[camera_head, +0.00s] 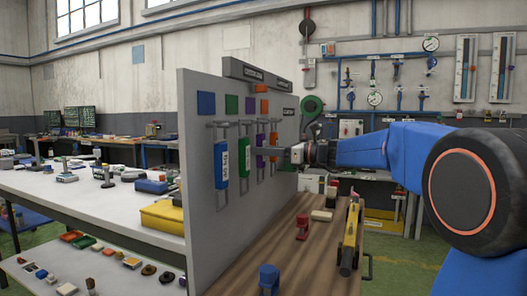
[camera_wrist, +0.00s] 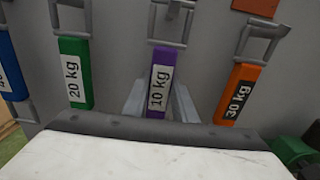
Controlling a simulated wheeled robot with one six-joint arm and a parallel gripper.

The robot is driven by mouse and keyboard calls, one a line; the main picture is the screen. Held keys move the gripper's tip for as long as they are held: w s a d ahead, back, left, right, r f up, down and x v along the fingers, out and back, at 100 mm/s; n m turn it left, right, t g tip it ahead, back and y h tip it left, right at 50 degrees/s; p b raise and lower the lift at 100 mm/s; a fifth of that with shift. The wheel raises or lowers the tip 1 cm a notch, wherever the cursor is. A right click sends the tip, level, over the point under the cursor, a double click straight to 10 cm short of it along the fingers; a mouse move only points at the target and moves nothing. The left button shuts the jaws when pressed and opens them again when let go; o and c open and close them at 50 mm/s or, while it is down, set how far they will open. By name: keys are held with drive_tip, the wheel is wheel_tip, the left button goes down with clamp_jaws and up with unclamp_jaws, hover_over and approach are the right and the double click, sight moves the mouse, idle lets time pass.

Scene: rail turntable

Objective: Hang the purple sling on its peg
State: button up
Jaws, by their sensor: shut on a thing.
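The purple sling (camera_wrist: 161,75), labelled 10 kg, is upright against the grey board in the wrist view, with a grey metal loop at its top. My gripper (camera_wrist: 160,104) is shut on its lower part, one finger on each side. In the head view the purple sling (camera_head: 260,160) shows between the green and orange slings, and my gripper (camera_head: 287,154) reaches it from the right. A purple square (camera_head: 250,105) is on the board above it. I cannot tell whether the loop is over its peg.
The green sling (camera_wrist: 74,73), 20 kg, is left of it and the orange sling (camera_wrist: 241,93), 30 kg, right. A blue sling (camera_head: 221,164) is farther left. The grey board (camera_head: 200,215) stands above a wooden bench (camera_head: 285,245) holding small items. A yellow tool (camera_head: 350,235) lies there.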

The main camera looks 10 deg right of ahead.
idle(0.3)
drive_tip(key=o, duration=1.1)
drive_tip(key=shift+o, duration=0.2)
drive_tip(key=shift+d, duration=0.1)
drive_tip(key=v, duration=1.7)
drive_tip(key=shift+s, duration=0.15)
drive_tip(key=shift+d, duration=0.15)
